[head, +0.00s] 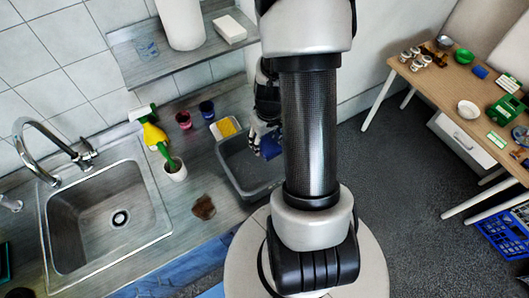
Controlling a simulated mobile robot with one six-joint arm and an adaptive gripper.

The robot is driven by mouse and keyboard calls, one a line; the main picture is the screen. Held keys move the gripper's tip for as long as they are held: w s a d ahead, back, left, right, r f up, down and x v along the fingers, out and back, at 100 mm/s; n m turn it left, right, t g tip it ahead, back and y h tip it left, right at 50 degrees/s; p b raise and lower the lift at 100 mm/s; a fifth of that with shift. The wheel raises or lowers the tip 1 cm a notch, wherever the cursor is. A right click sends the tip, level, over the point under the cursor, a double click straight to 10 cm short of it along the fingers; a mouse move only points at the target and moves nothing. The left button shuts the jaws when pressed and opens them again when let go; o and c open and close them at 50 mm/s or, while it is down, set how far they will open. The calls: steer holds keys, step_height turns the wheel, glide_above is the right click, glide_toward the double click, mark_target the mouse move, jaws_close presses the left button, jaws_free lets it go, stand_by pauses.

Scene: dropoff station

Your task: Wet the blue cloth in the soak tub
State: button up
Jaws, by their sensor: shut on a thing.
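The soak tub (239,183) is a grey rectangular tub on the counter, right of the sink, partly hidden by my arm. My gripper (262,142) is over the tub's right part and is shut on the blue cloth (269,147). The cloth hangs from the fingers at about the tub's opening, and my arm hides part of it. I cannot tell whether the cloth touches anything inside the tub.
The sink (60,235) and its tap are at left. A spray bottle (155,137), two small cups and a yellow sponge (226,127) in a dish stand beside the tub. A brown rag (204,207) lies in front. A cluttered table (420,85) is at right.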

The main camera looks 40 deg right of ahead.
mark_target(264, 141)
steer(key=shift+r+p, duration=1.3)
steer(key=shift+r, duration=0.8)
stand_by(0.5)
steer(key=shift+r+p, duration=1.4)
steer(key=shift+r, duration=0.65)
steer(key=shift+f, duration=0.1)
